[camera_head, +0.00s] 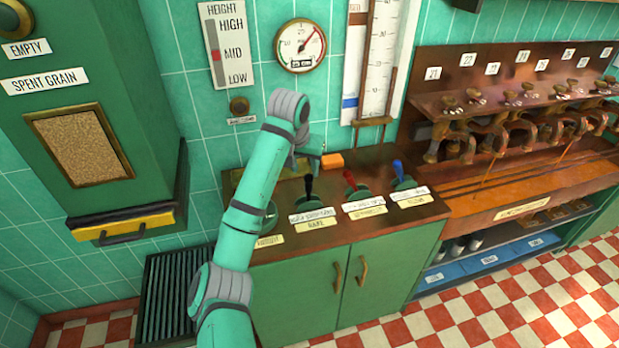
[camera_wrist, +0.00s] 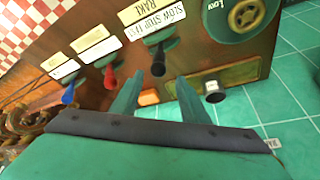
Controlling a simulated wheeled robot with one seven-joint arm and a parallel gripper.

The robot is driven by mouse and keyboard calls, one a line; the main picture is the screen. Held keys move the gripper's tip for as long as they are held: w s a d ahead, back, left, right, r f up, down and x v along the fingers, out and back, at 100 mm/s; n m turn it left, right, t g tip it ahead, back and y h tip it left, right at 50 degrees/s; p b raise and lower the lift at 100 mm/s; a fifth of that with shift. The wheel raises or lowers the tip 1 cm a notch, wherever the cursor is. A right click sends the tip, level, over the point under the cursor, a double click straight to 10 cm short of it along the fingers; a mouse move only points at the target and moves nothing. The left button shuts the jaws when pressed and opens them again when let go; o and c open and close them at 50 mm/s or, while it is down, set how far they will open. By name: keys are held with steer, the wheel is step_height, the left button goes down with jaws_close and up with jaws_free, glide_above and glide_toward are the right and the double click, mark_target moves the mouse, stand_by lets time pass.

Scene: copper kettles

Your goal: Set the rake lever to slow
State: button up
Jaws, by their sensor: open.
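The rake lever (camera_head: 308,184) has a black grip and stands on a green base on the wooden counter, above a RAKE label (camera_head: 313,220). It looks near the middle, but its exact setting is hard to tell. In the wrist view the black lever (camera_wrist: 158,62) points toward my gripper, with the SLOW STOP FAST label (camera_wrist: 158,25) beyond it. My gripper (camera_wrist: 160,82) is open, its two fingers on either side of the lever's line, with no clear contact. In the head view my gripper (camera_head: 308,158) is just behind and above the lever, partly hidden by my arm.
A red lever (camera_head: 350,180) and a blue lever (camera_head: 398,170) stand to the right. An orange block (camera_head: 332,161) sits behind the rake lever. A round dial (camera_wrist: 247,14) is beside it, partly behind my arm in the head view. The tiled wall is close behind.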

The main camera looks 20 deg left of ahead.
mark_target(308, 178)
steer(key=x, duration=0.7)
steer(key=shift+s+d+f, duration=0.2)
steer(key=shift+d+f, duration=0.05)
steer(key=shift+f, duration=0.05)
steer(key=shift+w+a+f, duration=0.1)
steer(key=shift+w+f, duration=0.1)
steer(key=shift+f, duration=0.1)
jaws_close()
